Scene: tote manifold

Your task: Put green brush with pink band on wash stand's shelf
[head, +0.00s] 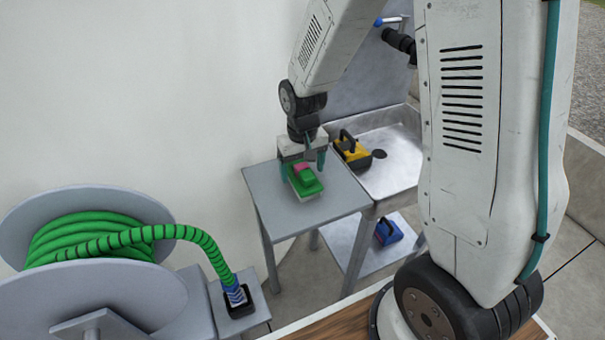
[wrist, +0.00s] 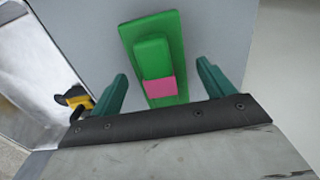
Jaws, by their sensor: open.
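The green brush with a pink band (head: 305,182) lies on a small grey side table (head: 330,206). In the wrist view the brush (wrist: 152,57) lies between the two teal fingers, with its pink band nearest my gripper. My gripper (head: 307,160) is over the brush, open, with a gap on each side of it. The wash stand (head: 395,160) is a metal basin on legs at the right. Its shelf (head: 372,236) is low under the basin, and partly hidden by my arm.
A hose reel with green hose (head: 90,240) stands at the left. A wall is behind the side table.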

